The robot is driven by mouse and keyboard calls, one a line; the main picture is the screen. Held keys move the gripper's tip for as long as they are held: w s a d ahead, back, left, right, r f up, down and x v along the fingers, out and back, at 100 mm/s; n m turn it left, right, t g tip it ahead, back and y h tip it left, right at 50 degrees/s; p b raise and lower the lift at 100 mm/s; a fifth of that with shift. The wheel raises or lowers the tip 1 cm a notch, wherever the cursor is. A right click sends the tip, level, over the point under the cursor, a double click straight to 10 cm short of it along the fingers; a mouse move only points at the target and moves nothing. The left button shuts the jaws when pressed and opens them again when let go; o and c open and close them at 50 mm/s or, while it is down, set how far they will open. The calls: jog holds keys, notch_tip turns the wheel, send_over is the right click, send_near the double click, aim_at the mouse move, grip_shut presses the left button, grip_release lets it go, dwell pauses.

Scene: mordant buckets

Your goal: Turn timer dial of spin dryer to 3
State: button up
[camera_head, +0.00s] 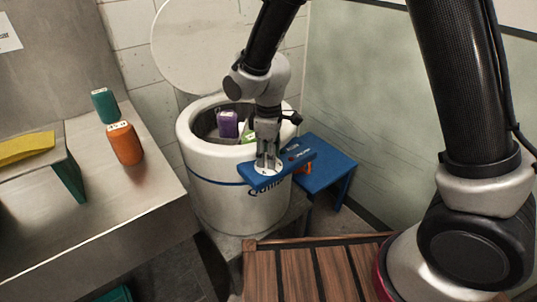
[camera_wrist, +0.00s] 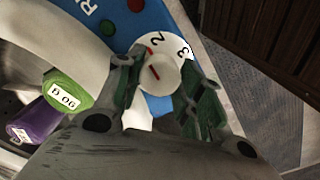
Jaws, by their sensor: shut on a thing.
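The white spin dryer (camera_head: 215,195) stands with its round lid (camera_head: 195,50) raised. A blue control panel (camera_head: 298,155) sits on its front rim. The white timer dial (camera_wrist: 172,50) shows the numbers 2 and 3, a red tick near the 2 and a red line on its knob. The line points up and left in the wrist view, roughly toward the tick and not at the 3. My gripper (camera_wrist: 160,88) is shut on the dial's knob, one finger on each side. In the head view my gripper (camera_head: 267,160) reaches down to the panel; its fingers partly hide the dial.
Purple (camera_head: 228,124) and green (camera_head: 248,137) labelled items sit inside the drum. A blue stool (camera_head: 330,165) is behind the panel at right. The metal counter (camera_head: 150,190) at left holds orange (camera_head: 125,143) and teal (camera_head: 105,106) containers. A slatted wooden surface (camera_head: 315,275) is in front.

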jog(key=m, duration=0.4)
jog(key=shift+m, duration=0.3)
jog(key=m, duration=0.3)
jog(key=shift+m, duration=0.3)
jog(key=m, duration=0.4)
jog(key=shift+m, duration=2.1)
jog(key=o, duration=0.8)
jog(key=shift+c, duration=0.2)
